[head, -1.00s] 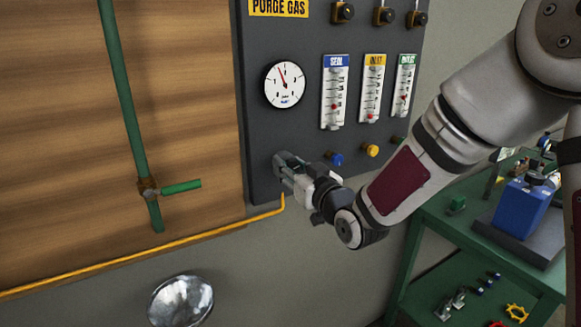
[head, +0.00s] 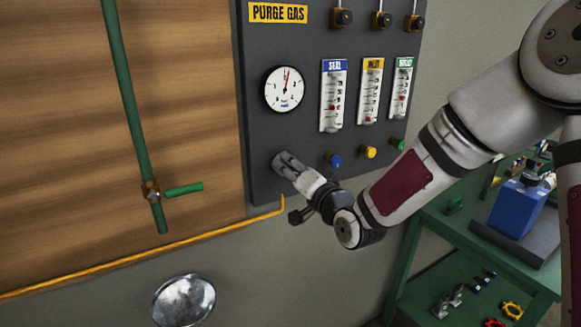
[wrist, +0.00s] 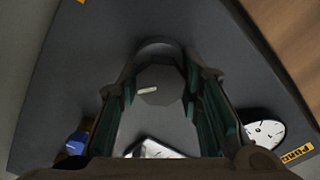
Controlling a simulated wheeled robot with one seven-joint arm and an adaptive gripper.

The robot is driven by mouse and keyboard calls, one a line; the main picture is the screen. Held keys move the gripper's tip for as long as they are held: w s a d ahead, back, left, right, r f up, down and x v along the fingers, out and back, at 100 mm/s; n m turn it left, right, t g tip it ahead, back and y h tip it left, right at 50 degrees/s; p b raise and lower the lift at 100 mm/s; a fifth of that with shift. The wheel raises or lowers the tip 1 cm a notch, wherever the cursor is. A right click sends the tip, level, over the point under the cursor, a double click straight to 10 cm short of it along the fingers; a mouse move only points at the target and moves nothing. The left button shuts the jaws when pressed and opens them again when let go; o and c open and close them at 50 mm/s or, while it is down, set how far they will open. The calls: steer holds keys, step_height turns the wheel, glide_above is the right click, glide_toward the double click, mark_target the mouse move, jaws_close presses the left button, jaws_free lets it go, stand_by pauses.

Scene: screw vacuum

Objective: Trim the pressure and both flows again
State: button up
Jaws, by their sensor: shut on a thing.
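The dark purge gas panel (head: 300,60) carries a round white pressure gauge (head: 284,89) with its red needle just right of straight up. To its right are the flow tubes SEAL (head: 333,96), a yellow-labelled one (head: 370,92) and a green-labelled one (head: 401,88), each with a red float. Below them sit a blue knob (head: 333,160), a yellow knob (head: 369,152) and a green knob (head: 397,143). My gripper (head: 287,163) is shut on a dark grey knob below the gauge. The wrist view shows this knob (wrist: 158,88), with a white pointer mark, between the fingers.
A yellow pipe (head: 150,255) runs below the wooden wall; a green pipe with a lever valve (head: 152,190) stands left. A metal bowl (head: 183,300) is at the bottom. A green bench (head: 420,232) with a blue container (head: 518,205) stands right.

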steer(key=shift+m+p, duration=0.3)
steer(key=shift+m, duration=0.7)
steer(key=o, duration=1.2)
steer(key=v, duration=1.2)
steer(key=shift+w+f, duration=0.1)
